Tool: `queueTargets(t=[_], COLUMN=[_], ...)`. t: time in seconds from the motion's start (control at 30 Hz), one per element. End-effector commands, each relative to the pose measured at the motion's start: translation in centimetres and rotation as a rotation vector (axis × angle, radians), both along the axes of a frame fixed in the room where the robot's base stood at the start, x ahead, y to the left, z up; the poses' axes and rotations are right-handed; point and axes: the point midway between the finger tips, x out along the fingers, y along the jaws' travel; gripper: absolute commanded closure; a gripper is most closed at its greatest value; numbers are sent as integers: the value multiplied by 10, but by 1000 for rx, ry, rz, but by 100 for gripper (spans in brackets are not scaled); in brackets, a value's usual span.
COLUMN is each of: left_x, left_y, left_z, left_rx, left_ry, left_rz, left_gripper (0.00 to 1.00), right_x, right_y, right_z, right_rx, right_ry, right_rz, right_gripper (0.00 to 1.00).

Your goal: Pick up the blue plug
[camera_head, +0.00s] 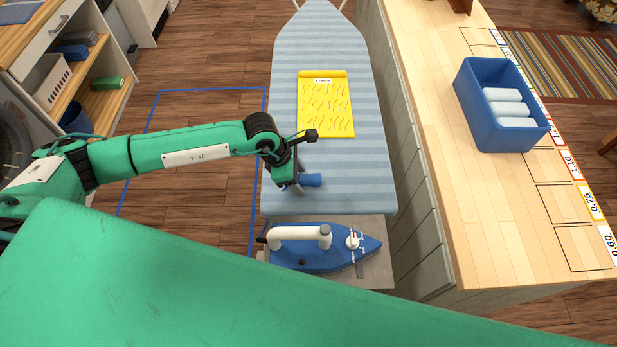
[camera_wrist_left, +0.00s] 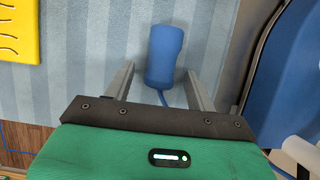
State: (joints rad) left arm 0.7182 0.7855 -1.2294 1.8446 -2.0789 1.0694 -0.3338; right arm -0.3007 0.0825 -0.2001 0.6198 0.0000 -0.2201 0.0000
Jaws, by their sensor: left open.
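The blue plug (camera_head: 309,180) lies on the striped ironing board (camera_head: 318,50), near its front end. In the left wrist view the plug (camera_wrist_left: 164,55) is a blue cylinder with a thin blue cord, lying ahead of and between my open fingers. My left gripper (camera_head: 297,188) is open and right at the plug; its fingertips (camera_wrist_left: 160,75) are apart and I see no contact. My right gripper is not in view.
A blue and white iron (camera_head: 318,250) sits on a rest at the board's front end. A yellow cloth (camera_head: 325,106) lies farther up the board. A wooden counter (camera_head: 440,150) on the right holds a blue bin (camera_head: 480,118) with white rolls (camera_head: 508,108).

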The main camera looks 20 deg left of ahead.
Motion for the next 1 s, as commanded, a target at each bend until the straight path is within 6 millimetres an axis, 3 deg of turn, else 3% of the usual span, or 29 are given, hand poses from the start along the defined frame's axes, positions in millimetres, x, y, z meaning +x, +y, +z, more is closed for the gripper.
queueTargets(t=[0.03, 0.3, 0.77, 1.0], left_x=[0, 0, 1, 1], left_y=[0, 0, 0, 0], left_z=[0, 0, 9, 49], left_rx=[0, 0, 0, -1], left_ry=[0, 0, -2, -6], left_rz=[0, 0, 0, -2], left_gripper=[47, 100, 100, 100], right_x=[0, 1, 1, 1], right_y=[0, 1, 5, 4], right_z=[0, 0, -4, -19], right_rx=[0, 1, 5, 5], right_ry=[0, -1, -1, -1], right_rz=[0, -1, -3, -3], right_gripper=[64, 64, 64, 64])
